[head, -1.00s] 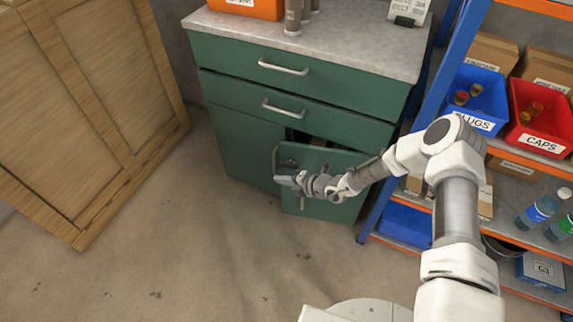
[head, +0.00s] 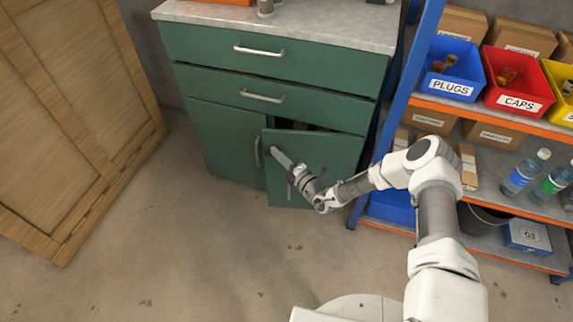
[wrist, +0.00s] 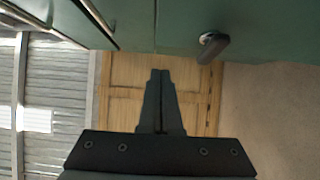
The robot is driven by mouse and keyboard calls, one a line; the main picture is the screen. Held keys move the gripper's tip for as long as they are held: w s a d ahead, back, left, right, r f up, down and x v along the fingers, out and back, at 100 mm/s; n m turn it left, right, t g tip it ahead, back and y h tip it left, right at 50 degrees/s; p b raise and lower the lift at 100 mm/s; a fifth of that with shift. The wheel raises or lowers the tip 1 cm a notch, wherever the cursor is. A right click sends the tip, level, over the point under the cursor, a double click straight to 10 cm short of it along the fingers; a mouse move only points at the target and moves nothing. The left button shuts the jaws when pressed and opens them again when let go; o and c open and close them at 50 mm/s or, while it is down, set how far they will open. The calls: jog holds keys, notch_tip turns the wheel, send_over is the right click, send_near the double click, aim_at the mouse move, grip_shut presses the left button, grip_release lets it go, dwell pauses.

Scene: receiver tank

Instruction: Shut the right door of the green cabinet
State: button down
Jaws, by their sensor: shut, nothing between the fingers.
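The green cabinet (head: 182,90) has two drawers above two lower doors. Its right door (head: 335,165) stands ajar, with a dark gap above its top edge. The left door (head: 222,140) looks shut, with a grey handle (head: 258,152). My gripper (head: 276,155) is shut and empty, in front of the right door near its free left edge. I cannot tell whether it touches the door. In the wrist view, the shut fingers (wrist: 160,75) point toward wooden panelling, with green cabinet surface (wrist: 265,25) and a handle (wrist: 213,46) above them.
A blue-and-orange shelf rack (head: 398,120) with bins, boxes and bottles stands close to the cabinet's right side. A wooden cabinet (head: 75,120) stands at the left. The floor (head: 190,245) in front is clear.

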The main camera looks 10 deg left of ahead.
jog(key=shift+w+a+b, duration=0.3)
jog(key=shift+w+a, duration=0.15)
jog(key=shift+w, duration=0.45)
jog(key=shift+w+a+b, duration=0.35)
jog(key=shift+w+a, duration=0.05)
jog(key=shift+w, duration=0.5)
jog(key=shift+w+a+b, duration=0.3)
jog(key=shift+w+a, duration=0.15)
jog(key=shift+w, duration=0.45)
